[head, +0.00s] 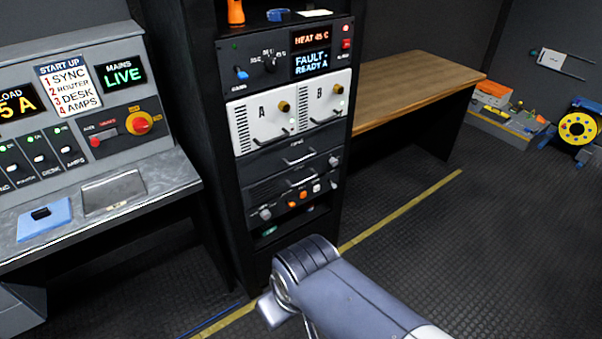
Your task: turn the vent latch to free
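The equipment rack (237,187) stands upright in the middle of the head view. Two white modules, A (264,122) and B (325,105), each carry a brass knob and a small handle. Below them are a dark panel with a handle (299,160) and a second dark panel (290,185), with small round knobs at their right ends. The panel lettering is too small to read, so I cannot tell which part is the vent latch or how it is turned. My arm reaches in from the bottom right, in front of the rack's foot; my gripper's fingers do not show.
The rack's top panel shows HEAT 45 C (311,39) and FAULT - READY A (312,63). A control desk (120,197) stands left, with a blue clipboard-like item (44,220). A wooden table (405,85) stands right. Floor (440,240) right of the rack is clear.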

